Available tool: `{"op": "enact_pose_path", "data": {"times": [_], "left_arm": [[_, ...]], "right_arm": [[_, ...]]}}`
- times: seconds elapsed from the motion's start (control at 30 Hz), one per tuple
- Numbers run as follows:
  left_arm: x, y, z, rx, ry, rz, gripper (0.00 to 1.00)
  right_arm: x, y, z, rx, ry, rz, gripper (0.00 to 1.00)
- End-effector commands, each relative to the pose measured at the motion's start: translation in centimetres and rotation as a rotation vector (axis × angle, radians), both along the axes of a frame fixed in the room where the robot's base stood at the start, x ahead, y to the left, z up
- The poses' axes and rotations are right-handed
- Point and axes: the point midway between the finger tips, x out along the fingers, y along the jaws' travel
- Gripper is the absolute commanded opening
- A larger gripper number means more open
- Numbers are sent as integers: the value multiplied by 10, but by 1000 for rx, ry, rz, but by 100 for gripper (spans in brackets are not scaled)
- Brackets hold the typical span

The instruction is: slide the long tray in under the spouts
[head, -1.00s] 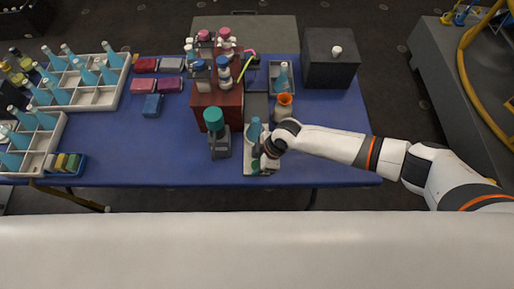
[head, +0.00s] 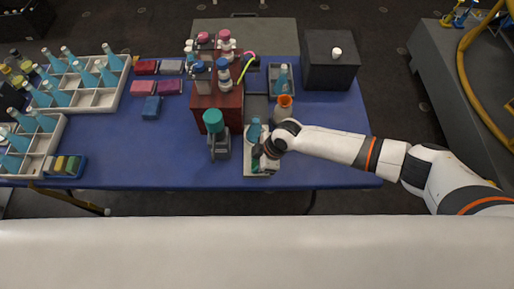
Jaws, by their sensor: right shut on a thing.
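The long tray (head: 262,168), pale grey, lies on the blue table near its front edge, with its long side running front to back. A blue bottle (head: 254,131) stands on it and a small green thing shows near its front end. My right gripper (head: 262,157) is at the tray's front part and shut on it; the wrist hides the fingertips. The red box (head: 224,105) with several bottles on top stands behind and left of it. Thin pink and yellow spouts (head: 248,62) show at the box's right side. My left gripper is out of view.
A grey stand with a teal top (head: 214,122) is close left of the tray. An orange-rimmed flask (head: 284,108), a small bottle tray (head: 281,80) and a black box (head: 331,60) are behind and right. Bottle racks (head: 95,97) fill the left.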

Motion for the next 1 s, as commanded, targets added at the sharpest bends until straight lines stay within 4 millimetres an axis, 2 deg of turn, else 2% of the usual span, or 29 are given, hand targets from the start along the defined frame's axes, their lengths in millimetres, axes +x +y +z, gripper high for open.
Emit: {"op": "enact_pose_path", "data": {"times": [1.0], "left_arm": [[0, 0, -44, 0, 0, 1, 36]], "right_arm": [[53, 0, -1, 2, -4, -2, 14]]}}
